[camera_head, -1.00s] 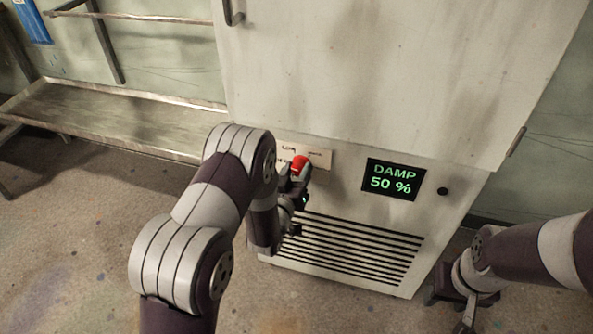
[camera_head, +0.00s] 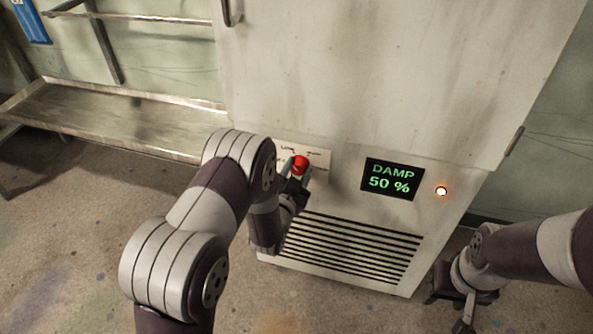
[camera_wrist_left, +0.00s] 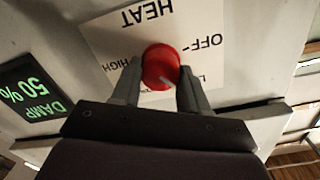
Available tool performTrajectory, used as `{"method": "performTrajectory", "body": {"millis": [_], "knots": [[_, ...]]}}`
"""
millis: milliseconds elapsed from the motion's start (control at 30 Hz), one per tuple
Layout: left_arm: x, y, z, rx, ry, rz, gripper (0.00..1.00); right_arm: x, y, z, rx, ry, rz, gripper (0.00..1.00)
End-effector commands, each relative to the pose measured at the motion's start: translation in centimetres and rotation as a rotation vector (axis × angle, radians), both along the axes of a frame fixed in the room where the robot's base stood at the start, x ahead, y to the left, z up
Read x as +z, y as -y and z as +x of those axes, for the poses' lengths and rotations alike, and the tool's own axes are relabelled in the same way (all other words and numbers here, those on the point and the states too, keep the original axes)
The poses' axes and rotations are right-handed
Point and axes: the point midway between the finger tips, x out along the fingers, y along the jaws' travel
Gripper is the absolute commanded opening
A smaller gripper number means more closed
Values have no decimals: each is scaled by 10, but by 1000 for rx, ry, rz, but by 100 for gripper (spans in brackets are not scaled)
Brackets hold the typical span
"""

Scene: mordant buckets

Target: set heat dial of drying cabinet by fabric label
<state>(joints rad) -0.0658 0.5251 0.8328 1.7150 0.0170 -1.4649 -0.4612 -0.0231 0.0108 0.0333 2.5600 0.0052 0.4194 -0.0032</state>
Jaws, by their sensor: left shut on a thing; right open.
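The drying cabinet's red heat dial (camera_head: 300,165) sits on a pale plate (camera_head: 318,155) at the cabinet's lower front. My left gripper (camera_head: 296,182) is shut on it. In the left wrist view the fingers (camera_wrist_left: 160,90) clasp the red dial (camera_wrist_left: 160,64) from both sides. The plate (camera_wrist_left: 115,42) reads upside down there: HEAT, OFF, HIGH and a partly hidden word starting with L. The dial's white mark points to the lower right there, roughly toward that L word. My right gripper (camera_head: 466,312) is open and empty at the lower right. I see no fabric label.
The cabinet's display (camera_head: 392,179) reads DAMP 50 %. A small lamp (camera_head: 441,191) beside it glows orange-white. Vent slots (camera_head: 350,250) lie below the dial. A metal shelf rack (camera_head: 110,115) stands at the left. Open floor (camera_head: 60,240) lies in front.

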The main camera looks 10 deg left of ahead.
Motion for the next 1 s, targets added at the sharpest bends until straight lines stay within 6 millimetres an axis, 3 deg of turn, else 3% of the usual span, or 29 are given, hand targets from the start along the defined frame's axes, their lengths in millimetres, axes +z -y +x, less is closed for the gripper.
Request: {"method": "performTrajectory", "body": {"millis": [567,600,667,1000], "knots": [[-1,0,-1,-1,-2,29,13,0,0,0,0,0,0,49],[-1,0,-1,-1,-2,29,54,0,0,0,0,0,0,49],[-1,0,-1,-1,-2,29,69,0,0,0,0,0,0,49],[0,0,-6,0,-1,29,69,2,0,0,0,0,0,49]]}}
